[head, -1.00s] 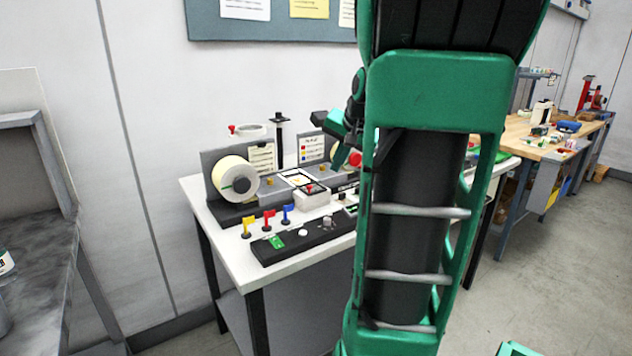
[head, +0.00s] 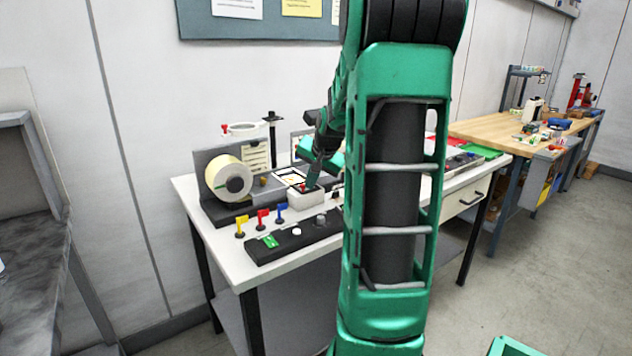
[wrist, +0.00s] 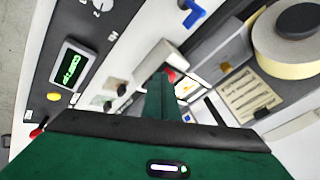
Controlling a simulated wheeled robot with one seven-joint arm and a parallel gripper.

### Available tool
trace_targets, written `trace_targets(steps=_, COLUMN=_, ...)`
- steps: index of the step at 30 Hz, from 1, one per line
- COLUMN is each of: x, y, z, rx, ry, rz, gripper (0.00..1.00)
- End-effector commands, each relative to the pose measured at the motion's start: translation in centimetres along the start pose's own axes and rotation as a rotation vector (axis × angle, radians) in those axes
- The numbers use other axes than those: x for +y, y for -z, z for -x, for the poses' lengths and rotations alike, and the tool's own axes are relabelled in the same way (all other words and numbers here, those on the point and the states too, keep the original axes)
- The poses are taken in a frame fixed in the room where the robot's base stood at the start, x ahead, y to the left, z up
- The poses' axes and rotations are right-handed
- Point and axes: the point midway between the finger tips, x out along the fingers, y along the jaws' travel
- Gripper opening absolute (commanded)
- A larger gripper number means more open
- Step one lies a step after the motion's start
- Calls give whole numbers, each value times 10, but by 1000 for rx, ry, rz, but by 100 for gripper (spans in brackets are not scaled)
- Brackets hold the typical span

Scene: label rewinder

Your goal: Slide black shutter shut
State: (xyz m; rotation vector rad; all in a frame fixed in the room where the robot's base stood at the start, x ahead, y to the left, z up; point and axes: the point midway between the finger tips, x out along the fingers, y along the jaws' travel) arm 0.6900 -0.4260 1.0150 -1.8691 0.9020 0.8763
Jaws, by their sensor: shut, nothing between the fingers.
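A small white housing (head: 306,202) stands on the rewinder bench in the head view, with a dark top and a small red part (head: 301,187) on it. I take the dark top to be the black shutter, but it is too small and covered to tell how far it is open. My gripper (head: 308,186) is shut and empty, pointing down at the housing's top. In the wrist view my gripper (wrist: 160,78) reaches beside the red part (wrist: 171,75) and covers much of the housing (wrist: 155,60). I cannot tell whether they touch.
A label roll (head: 228,180) stands to the left. Yellow, red and blue flags (head: 262,218) and a black control panel (head: 290,240) with knobs lie in front. A lit window (wrist: 187,86) shows beside the fingers. My arm hides the bench's middle right.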

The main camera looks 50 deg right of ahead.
Motion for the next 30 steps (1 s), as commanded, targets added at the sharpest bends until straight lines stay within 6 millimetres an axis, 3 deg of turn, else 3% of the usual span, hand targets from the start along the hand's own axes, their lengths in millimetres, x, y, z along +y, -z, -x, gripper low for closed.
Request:
trace_targets(steps=14, x=-5, y=2, z=-4, rx=0, ry=0, rz=0, gripper=0)
trace_targets(steps=30, x=-74, y=41, z=-54, rx=-1, ry=0, rz=0, gripper=0)
